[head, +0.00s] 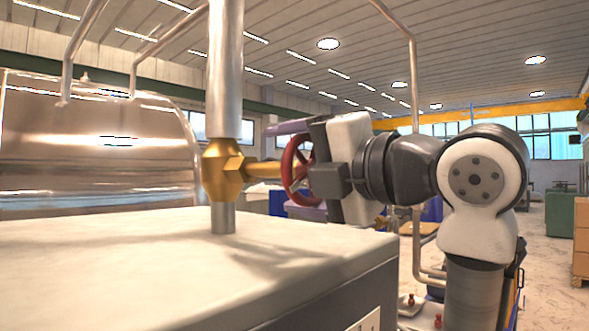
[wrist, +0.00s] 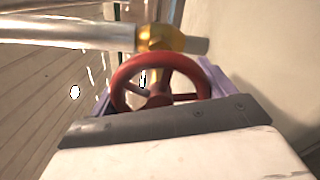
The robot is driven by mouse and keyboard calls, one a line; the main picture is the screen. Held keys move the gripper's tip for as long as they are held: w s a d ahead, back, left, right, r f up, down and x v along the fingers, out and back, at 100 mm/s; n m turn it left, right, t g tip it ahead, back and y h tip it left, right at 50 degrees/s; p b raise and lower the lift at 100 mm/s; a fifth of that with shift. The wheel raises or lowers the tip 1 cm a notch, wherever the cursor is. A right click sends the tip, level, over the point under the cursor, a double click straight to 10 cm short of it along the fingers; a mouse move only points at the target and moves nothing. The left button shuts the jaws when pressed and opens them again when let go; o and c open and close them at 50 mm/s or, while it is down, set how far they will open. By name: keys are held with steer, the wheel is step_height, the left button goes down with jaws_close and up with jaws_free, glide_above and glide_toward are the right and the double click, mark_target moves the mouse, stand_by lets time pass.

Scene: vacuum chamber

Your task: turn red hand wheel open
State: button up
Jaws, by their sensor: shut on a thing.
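The red hand wheel (head: 291,170) sits on the stem of a brass valve (head: 222,170), which is set in a vertical steel pipe. The wheel's right part is hidden behind my gripper (head: 303,164) in the head view. In the wrist view the red hand wheel (wrist: 119,83) shows face on with its spokes, and the brass valve (wrist: 162,38) is behind it. My gripper (wrist: 155,95) is shut on the wheel, with a purple finger at each side of the rim. The near edge of the rim is hidden by my gripper's body.
A white-topped cabinet (head: 150,262) stands below the valve. A large shiny steel tank (head: 95,150) is behind at the left. The vertical steel pipe (head: 226,75) rises close to the wheel. A green cabinet (head: 559,226) stands far right, with open floor before it.

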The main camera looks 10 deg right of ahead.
steer(key=o, duration=0.9)
steer(key=shift+s+d, duration=0.1)
steer(key=b+v, duration=0.4)
steer(key=v, duration=0.9)
steer(key=shift+s, duration=0.3)
steer(key=shift+d, duration=0.15)
